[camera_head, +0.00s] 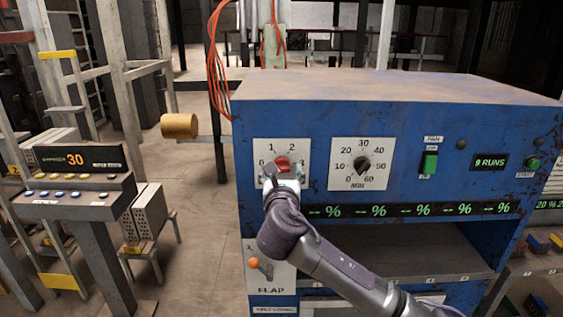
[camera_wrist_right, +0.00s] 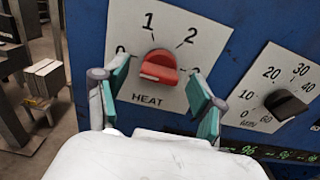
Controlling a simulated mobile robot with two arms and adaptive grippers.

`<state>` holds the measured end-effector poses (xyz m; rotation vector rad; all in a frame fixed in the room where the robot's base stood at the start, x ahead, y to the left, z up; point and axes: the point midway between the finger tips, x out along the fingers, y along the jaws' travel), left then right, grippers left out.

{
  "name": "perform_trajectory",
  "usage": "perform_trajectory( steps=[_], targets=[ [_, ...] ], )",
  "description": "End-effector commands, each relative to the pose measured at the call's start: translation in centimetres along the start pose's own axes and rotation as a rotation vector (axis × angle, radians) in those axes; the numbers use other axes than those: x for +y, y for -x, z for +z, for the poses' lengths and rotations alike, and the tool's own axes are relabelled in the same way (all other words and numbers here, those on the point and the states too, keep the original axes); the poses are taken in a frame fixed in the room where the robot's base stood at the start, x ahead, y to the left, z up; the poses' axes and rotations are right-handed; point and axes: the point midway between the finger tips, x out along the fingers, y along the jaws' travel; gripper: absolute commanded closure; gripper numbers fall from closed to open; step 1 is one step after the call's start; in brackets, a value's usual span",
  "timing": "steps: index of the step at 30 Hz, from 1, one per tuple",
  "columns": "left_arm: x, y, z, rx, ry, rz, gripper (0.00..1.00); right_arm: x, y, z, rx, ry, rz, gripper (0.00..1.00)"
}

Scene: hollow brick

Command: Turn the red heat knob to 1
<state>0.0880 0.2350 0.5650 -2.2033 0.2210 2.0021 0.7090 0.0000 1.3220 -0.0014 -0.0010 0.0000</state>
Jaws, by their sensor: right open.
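The red heat knob (camera_head: 282,162) sits on a white dial plate marked 0, 1, 2 and 3 at the upper left of the blue machine. In the right wrist view the red knob (camera_wrist_right: 160,66) shows large above the word HEAT. Its raised grip lies slanted, with a pale mark at its lower left; I cannot tell its exact setting. My right gripper (camera_head: 284,175) is open in front of the dial. In the wrist view the teal pads of my right gripper (camera_wrist_right: 158,88) stand apart, one on each side below the knob, with no clear contact. My left gripper is out of view.
A black minutes knob (camera_head: 362,165) is on the plate to the right. A green switch (camera_head: 429,163) and a green start button (camera_head: 533,163) are farther right. An orange-tipped flap lever (camera_head: 254,263) is below the dial. A console (camera_head: 75,185) stands left.

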Motion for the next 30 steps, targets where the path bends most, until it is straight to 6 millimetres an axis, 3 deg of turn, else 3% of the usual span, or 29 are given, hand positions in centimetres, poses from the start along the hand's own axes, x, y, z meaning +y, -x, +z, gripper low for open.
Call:
perform_trajectory(
  steps=[6,16,27,30],
  targets=[
    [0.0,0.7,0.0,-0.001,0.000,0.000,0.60,0.1,-1.8,0.0,0.001,-0.001,0.002,0.31],
    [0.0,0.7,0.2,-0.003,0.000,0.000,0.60,0.1,-2.1,-0.1,0.001,-0.001,0.001,0.31],
    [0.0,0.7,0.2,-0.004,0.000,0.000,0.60,0.1,-2.1,-0.1,0.001,-0.001,0.002,0.91],
    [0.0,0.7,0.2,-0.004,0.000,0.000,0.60,0.1,-2.1,-0.1,0.001,-0.003,0.002,0.91]
  ],
)
